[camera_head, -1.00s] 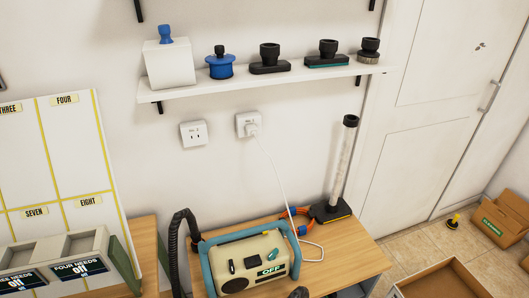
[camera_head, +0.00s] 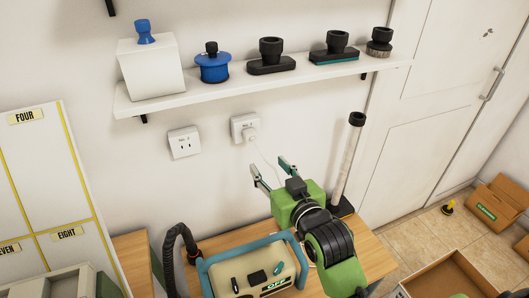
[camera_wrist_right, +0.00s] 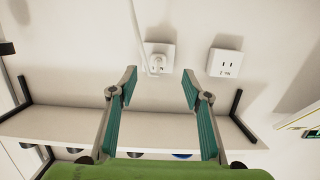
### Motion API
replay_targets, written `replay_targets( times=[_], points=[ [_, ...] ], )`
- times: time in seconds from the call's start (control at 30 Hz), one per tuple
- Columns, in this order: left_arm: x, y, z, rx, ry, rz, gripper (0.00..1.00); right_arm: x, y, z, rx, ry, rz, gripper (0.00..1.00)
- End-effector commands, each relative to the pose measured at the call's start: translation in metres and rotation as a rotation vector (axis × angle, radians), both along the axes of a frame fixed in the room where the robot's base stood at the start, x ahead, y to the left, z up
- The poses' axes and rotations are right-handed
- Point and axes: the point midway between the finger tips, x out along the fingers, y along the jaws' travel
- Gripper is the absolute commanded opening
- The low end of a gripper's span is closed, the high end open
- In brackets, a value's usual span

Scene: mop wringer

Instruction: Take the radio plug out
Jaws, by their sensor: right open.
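The radio's white plug (camera_head: 251,134) sits in the right-hand wall socket (camera_head: 237,121), and its white cord hangs down the wall. In the right wrist view the plug (camera_wrist_right: 157,63) is in its socket beyond the fingertips. My right gripper (camera_head: 268,167) is open and empty, below and slightly right of the plug, apart from it. In the right wrist view the gripper (camera_wrist_right: 159,82) has its fingers spread, with the plug roughly midway between them. The cream and blue radio (camera_head: 243,264) stands on the wooden table, showing OFF. My arm hides part of the cord.
A second, empty socket (camera_head: 184,143) is to the left. A white shelf (camera_head: 215,98) with mop heads and a white box (camera_head: 151,73) runs above. A clear tube (camera_head: 347,160) stands right of my gripper. A black hose (camera_head: 176,240) rises left of the radio.

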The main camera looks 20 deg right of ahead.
Motion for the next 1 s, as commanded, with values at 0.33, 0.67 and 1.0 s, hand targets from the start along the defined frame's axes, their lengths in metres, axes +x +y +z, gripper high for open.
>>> replay_targets(
  times=[0.33, 0.67, 1.0],
  points=[
    [-0.01, 0.0, 0.008, 0.001, 0.013, 0.0, 0.26, 0.027, -0.001, 0.015, 0.004, -0.034, -0.005, 0.44],
    [-0.015, 0.001, 0.023, 0.002, 0.021, 0.0, 0.26, 0.091, 0.002, 0.004, 0.006, -0.032, -0.004, 0.44],
    [-0.006, 0.0, 0.032, 0.0, 0.008, 0.0, 0.26, 0.131, 0.003, -0.004, 0.005, -0.033, -0.004, 0.44]
  ],
)
